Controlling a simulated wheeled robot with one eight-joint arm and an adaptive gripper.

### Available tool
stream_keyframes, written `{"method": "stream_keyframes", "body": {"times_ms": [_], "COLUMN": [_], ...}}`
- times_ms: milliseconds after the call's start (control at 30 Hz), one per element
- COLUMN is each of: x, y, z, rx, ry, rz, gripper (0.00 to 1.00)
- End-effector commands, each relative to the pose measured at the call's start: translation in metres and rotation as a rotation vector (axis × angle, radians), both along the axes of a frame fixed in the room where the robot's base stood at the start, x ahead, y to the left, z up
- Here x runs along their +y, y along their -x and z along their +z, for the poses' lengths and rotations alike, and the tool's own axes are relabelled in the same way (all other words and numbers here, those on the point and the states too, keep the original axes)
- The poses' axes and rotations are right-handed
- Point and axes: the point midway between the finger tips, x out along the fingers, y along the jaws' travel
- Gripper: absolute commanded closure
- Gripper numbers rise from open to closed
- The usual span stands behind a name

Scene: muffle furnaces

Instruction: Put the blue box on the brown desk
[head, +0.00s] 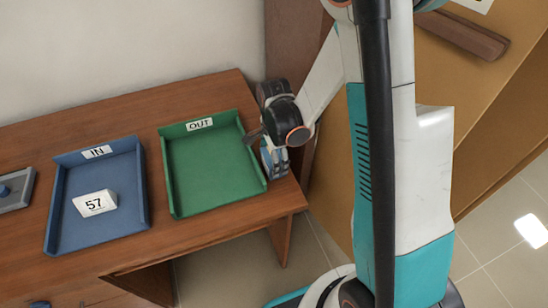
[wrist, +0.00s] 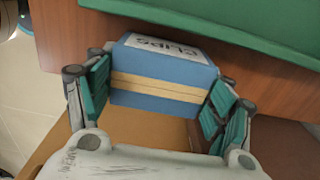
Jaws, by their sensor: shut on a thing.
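The blue box (wrist: 165,75) has a tan band around it and a white label with black letters on top. My gripper (wrist: 160,95) is shut on it, with one teal finger pad at each side. In the head view, my gripper (head: 272,158) is at the right end of the brown desk (head: 215,230), just right of the green tray, and hides most of the box. The desk also shows behind the box in the wrist view (wrist: 75,35). I cannot tell whether the box touches the desk top.
The green OUT tray (head: 188,205) stands close left of my gripper. A blue IN tray (head: 75,242) holding a white 57 block (head: 94,204) is further left. A grey device (head: 14,190) is at the far left. A tan panel (head: 440,70) rises on the right.

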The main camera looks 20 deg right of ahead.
Motion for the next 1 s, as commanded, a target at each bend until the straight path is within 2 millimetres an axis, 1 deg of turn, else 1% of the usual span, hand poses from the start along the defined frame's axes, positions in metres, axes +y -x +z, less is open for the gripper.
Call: {"method": "stream_keyframes", "body": {"times_ms": [33, 100, 467, 600, 667, 767, 1000], "x": [0.0, 0.0, 0.0, 0.0, 0.0, 0.0, 0.0], "y": [0.0, 0.0, 0.0, 0.0, 0.0, 0.0, 0.001], "z": [-0.001, -0.001, 0.0, 0.004, 0.012, 0.03, 0.081], "rx": [0.0, 0.0, 0.0, 0.0, 0.0, 0.0, 0.0], "ry": [0.0, 0.0, 0.0, 0.0, 0.0, 0.0, 0.0], "rz": [0.0, 0.0, 0.0, 0.0, 0.0, 0.0, 0.0], "gripper": [0.19, 0.05, 0.05, 0.05, 0.05, 0.05, 0.05]}}
